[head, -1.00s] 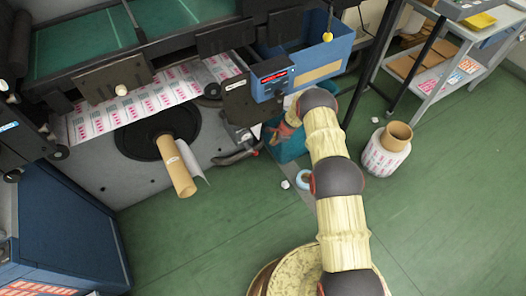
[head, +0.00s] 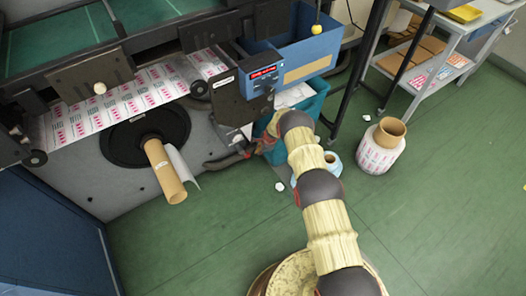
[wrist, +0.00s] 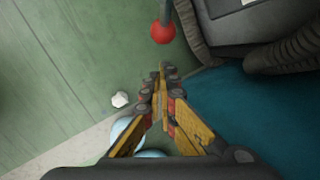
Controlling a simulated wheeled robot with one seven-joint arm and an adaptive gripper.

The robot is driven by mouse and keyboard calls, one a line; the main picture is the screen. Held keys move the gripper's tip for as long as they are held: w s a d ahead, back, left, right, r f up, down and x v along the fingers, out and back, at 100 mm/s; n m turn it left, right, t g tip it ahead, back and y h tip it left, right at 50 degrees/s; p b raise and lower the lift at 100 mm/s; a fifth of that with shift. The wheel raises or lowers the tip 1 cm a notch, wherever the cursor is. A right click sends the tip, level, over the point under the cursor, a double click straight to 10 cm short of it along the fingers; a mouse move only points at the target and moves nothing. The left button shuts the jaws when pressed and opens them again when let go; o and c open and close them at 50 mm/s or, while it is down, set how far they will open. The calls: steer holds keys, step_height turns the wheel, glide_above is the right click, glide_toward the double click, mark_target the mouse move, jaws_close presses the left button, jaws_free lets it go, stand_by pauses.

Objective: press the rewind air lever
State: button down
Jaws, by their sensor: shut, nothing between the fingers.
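A lever with a red ball knob (wrist: 163,32) shows at the top of the wrist view, with its thin stem running up out of the picture. I take it to be the rewind air lever. My gripper (wrist: 161,75) has its fingertips together and empty, just below the knob in the picture, with a visible gap between them. In the head view my arm reaches to the lower side of the machine, beside the teal bin (head: 313,106). My own arm partly hides the gripper there, and the lever is hard to make out.
A cardboard core (head: 165,172) sticks out from the black rewind disc (head: 118,141). Dark hoses (wrist: 283,52) lie right of the knob. A label roll (head: 380,150) and a pale blue roll (head: 331,165) stand on the green floor. White scraps lie nearby.

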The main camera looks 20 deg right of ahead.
mark_target(246, 154)
steer(key=shift+w+a+f+b, duration=0.2)
steer(key=shift+a+f, duration=0.1)
steer(key=shift+a, duration=0.3)
steer(key=shift+w+a+f+b, duration=0.15)
steer(key=shift+a+f+b, duration=0.1)
steer(key=shift+a, duration=0.35)
